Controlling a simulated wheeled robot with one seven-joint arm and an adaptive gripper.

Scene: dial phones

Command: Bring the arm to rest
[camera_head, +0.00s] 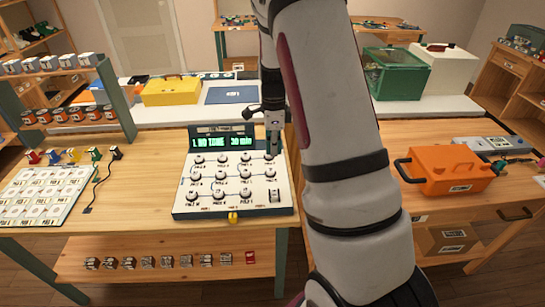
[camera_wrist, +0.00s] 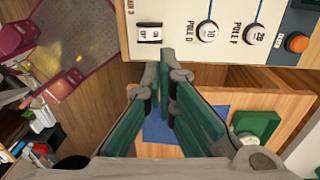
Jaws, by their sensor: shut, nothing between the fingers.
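My gripper (camera_head: 273,150) is at the right edge of a white panel (camera_head: 183,208) on the wooden table, partly hidden by my arm in the head view. In the wrist view my gripper's green fingers (camera_wrist: 168,62) are together and empty, with the tips near the panel's lower edge, close to a small on/off switch (camera_wrist: 150,33). I cannot tell whether they touch the panel. The switch also shows in the head view (camera_head: 274,195). The panel has rows of round knobs (camera_head: 219,175) and a green-lit display (camera_head: 222,142) reading "1.NO TONE 30 min".
An orange toolbox (camera_head: 452,168) stands to the right of my arm. A sheet of white tiles (camera_head: 45,190) and coloured plugs (camera_head: 72,154) lie at left. A yellow case (camera_head: 171,92) and green crate (camera_head: 392,75) stand farther back.

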